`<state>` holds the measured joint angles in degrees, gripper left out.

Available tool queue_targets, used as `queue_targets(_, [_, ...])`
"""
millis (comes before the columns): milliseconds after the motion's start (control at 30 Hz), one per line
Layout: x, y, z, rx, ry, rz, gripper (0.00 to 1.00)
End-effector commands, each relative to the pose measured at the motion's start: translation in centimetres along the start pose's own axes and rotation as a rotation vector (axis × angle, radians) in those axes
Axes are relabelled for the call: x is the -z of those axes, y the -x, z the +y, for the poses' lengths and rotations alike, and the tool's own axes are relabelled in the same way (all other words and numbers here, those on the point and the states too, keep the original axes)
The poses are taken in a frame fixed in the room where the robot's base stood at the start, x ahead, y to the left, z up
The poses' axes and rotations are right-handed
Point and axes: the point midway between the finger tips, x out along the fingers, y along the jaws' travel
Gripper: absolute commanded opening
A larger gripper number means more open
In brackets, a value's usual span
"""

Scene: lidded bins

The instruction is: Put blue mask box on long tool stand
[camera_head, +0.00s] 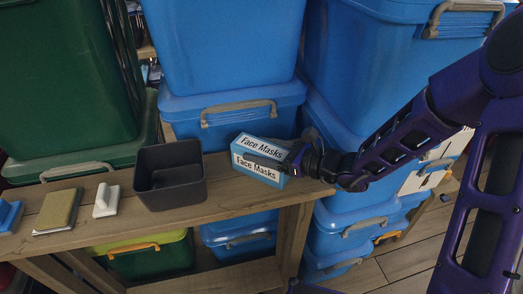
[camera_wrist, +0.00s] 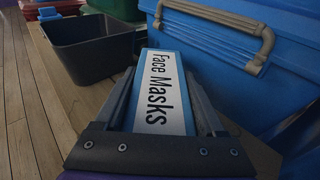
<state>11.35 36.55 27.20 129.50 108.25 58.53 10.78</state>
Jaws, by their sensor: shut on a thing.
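The blue and white mask box (camera_head: 258,169), lettered "Face Masks", is at the right end of a long wooden stand (camera_head: 226,194). My gripper (camera_head: 278,152) reaches it from the right with a finger along each side. In the wrist view, my gripper (camera_wrist: 163,95) is shut on the mask box (camera_wrist: 160,80), which lies between the two fingers with its lettered face showing. I cannot tell whether the box rests on the wood or is held just above it; its underside is hidden.
A dark open bin (camera_head: 170,178) stands just left of the box. A white-handled tool (camera_head: 106,200), a sponge-like block (camera_head: 58,211) and a blue item (camera_head: 9,215) lie farther left. Blue lidded bins (camera_head: 236,112) stand close behind and to the right.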

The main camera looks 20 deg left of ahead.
Motion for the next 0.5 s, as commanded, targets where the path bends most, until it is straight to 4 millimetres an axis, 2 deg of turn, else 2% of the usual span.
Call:
queue_targets(267, [0.21,-0.07,-0.02,0.000,0.002,-0.002,0.02])
queue_targets(300, [0.26,-0.06,-0.02,0.000,0.001,-0.001,0.74])
queue_targets(433, [0.15,-0.04,-0.01,0.000,0.001,-0.001,0.97])
queue_targets(500, [0.14,-0.04,-0.01,0.000,0.001,-0.001,1.00])
